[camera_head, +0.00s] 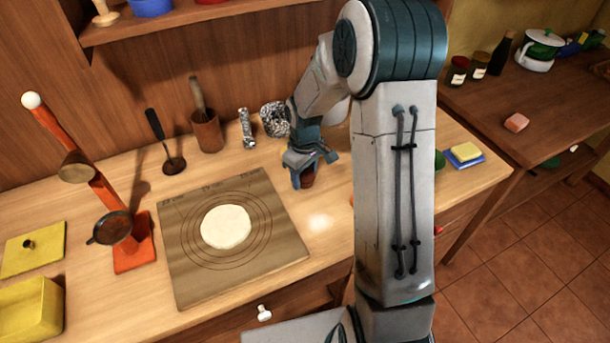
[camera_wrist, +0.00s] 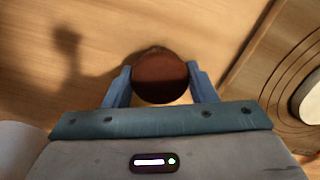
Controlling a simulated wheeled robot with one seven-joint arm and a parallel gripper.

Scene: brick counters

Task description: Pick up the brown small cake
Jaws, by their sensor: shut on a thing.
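The brown small cake (camera_wrist: 160,78) is round and dark in the wrist view, set between the two blue fingers of my gripper (camera_wrist: 160,88). The fingers touch it on both sides and are shut on it. In the head view the cake (camera_head: 307,179) shows as a small reddish-brown piece under my gripper (camera_head: 306,170), to the right of the pastry board. My fingers hide part of it there. I cannot tell whether it touches the counter or hangs just above it.
The pastry board (camera_head: 178,262) with pale dough (camera_head: 226,227) lies left of my gripper. Behind are a mortar (camera_head: 207,133), a ladle (camera_head: 172,162) and metal items (camera_head: 247,128). A red stand (camera_head: 130,255) is at left. My arm hides part of the right counter.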

